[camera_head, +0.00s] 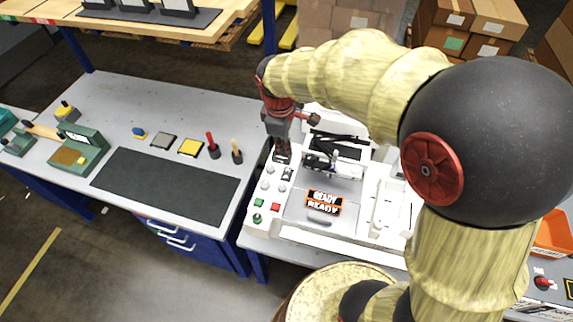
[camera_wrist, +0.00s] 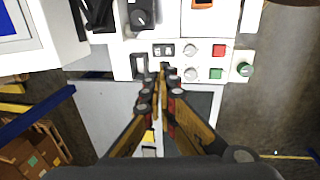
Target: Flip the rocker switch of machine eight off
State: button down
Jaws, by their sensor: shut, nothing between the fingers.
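The white pen plotter (camera_head: 372,232) stands on the bench in the middle, with an orange READY display (camera_head: 324,198). Its control panel (camera_head: 267,233) runs along the left side. I cannot read a machine number or tell which way either switch is tipped. My gripper (camera_head: 282,155) points down over the panel's far end, shut and empty. Its fingertips (camera_wrist: 163,70) hide part of the panel; contact cannot be told.
A dark mat (camera_head: 165,185) and small tools occupy the left bench. Cardboard boxes (camera_head: 478,27) stand behind. My arm covers the plotter's right side.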

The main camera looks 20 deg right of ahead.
aim_at(287, 171)
dwell(0.3)
jog(key=f, duration=0.4)
jog(key=w+d+f+b, duration=0.1)
jog(key=f, duration=0.8)
jog(key=shift+w+d+f+b, duration=0.2)
jog(key=shift+w+f+b, duration=0.15)
jog(key=shift+f+b, duration=0.05)
jog(key=shift+p, duration=0.45)
